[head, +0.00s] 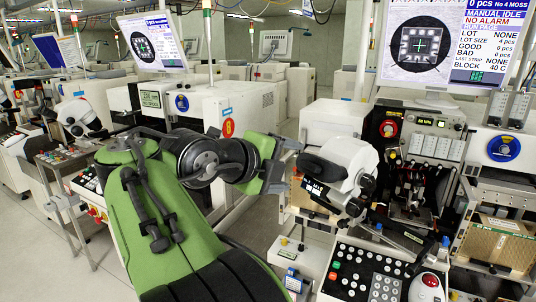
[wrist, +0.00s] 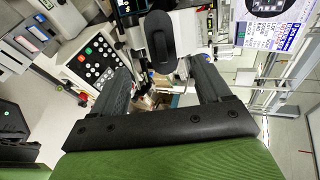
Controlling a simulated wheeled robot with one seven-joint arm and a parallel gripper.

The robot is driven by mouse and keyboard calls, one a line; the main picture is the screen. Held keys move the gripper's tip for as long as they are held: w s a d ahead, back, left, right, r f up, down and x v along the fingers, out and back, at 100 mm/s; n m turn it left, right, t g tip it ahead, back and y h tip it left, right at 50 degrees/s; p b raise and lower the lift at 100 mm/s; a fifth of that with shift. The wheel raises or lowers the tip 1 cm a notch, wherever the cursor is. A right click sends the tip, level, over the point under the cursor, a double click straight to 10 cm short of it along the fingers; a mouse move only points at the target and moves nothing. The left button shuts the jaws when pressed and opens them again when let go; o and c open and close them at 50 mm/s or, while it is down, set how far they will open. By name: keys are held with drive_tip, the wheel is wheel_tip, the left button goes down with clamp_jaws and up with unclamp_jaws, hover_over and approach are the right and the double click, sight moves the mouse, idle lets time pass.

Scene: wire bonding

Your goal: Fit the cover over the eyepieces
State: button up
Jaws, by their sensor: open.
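The white microscope (head: 350,158) of the near bonding station stands right of centre in the head view. A dark, smooth, rounded oval piece (wrist: 161,42) shows at the upper middle of the wrist view and looks like the cover. A dark piece (head: 319,169) also shows on the microscope's left side in the head view. No bare eyepieces are clear there; I cannot tell how fully the piece covers them. My gripper (wrist: 158,68) is open, its two dark fingers apart on either side below the oval piece. In the head view my gripper (head: 286,166) is just left of the microscope.
A keypad panel (head: 362,272) with a red trackball (head: 430,281) lies below the microscope. A monitor (head: 445,45) hangs above the station. A cardboard box (head: 503,243) sits on the right shelf. The open floor (head: 30,235) is at the left.

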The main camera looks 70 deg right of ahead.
drive_tip(key=p+v, duration=0.6)
drive_tip(key=p, duration=0.3)
drive_tip(key=shift+a+r, duration=0.15)
drive_tip(key=shift+r, duration=0.15)
drive_tip(key=w+a+f+n+t+y, duration=0.2)
drive_tip(key=w+a+f+n+t, duration=0.3)
drive_tip(key=n, duration=0.5)
drive_tip(key=w+a+f+n+t+y, duration=0.2)
drive_tip(key=w+a+n+t, duration=0.15)
drive_tip(key=a+n, duration=0.55)
drive_tip(key=s+a+f+n+t+y, duration=0.1)
drive_tip(key=a+f+n+y, duration=0.2)
drive_tip(key=a+n, duration=0.4)
drive_tip(key=s+a+f+n+t+y, duration=0.1)
drive_tip(key=a+n+y, duration=0.4)
drive_tip(key=n, duration=1)
wheel_tip(320, 180, down, 3)
drive_tip(key=s+a, duration=0.1)
drive_tip(key=a, duration=0.2)
drive_tip(key=shift+y, duration=0.3)
